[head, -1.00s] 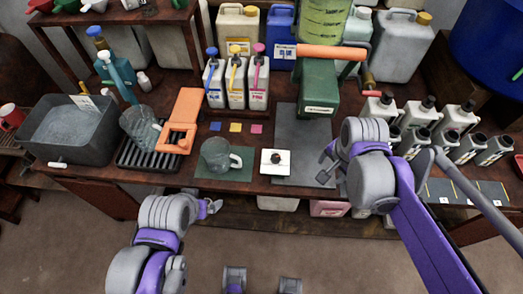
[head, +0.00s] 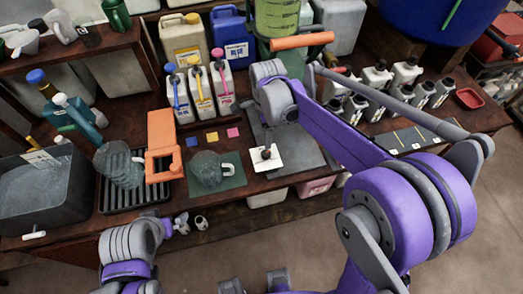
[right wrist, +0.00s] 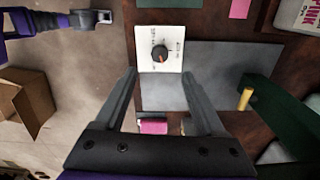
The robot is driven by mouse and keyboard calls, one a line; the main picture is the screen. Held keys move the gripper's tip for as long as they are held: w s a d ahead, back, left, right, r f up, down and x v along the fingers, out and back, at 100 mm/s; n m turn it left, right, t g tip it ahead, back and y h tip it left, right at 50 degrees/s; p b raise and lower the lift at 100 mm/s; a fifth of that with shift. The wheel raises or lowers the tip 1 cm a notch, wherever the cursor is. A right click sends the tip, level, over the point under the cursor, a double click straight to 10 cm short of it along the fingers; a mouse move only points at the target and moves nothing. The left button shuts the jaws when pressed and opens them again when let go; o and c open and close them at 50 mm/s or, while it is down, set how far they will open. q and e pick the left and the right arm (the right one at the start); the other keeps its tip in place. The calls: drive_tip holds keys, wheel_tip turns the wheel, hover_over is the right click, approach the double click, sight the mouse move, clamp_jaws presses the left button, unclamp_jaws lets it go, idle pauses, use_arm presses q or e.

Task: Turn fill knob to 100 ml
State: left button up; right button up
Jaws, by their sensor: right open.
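The fill knob (head: 266,154) is a small dark dial on a white square plate (head: 262,166) on the bench. In the right wrist view the knob (right wrist: 160,54) shows an orange pointer mark, with small print on the plate (right wrist: 147,32) that I cannot read. My right gripper (right wrist: 159,74) is open and empty, its two fingers pointing toward the plate with the knob ahead between their lines. In the head view its fingers are largely hidden by my arm. My left gripper (head: 181,224) hangs in front of the bench's front edge, away from the knob; its jaw state is unclear.
A glass mug (head: 205,169) stands on a green mat left of the plate. An orange frame (head: 161,145) stands farther left. A green machine (right wrist: 280,112) with a brass tip is right of the fingers. Several bottles (head: 376,76) stand at the right.

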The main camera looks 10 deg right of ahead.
sight(266, 153)
wheel_tip(266, 153, down, 10)
drive_tip(key=shift+d+f, duration=0.1)
idle(0.4)
drive_tip(key=shift+b, duration=0.3)
clamp_jaws()
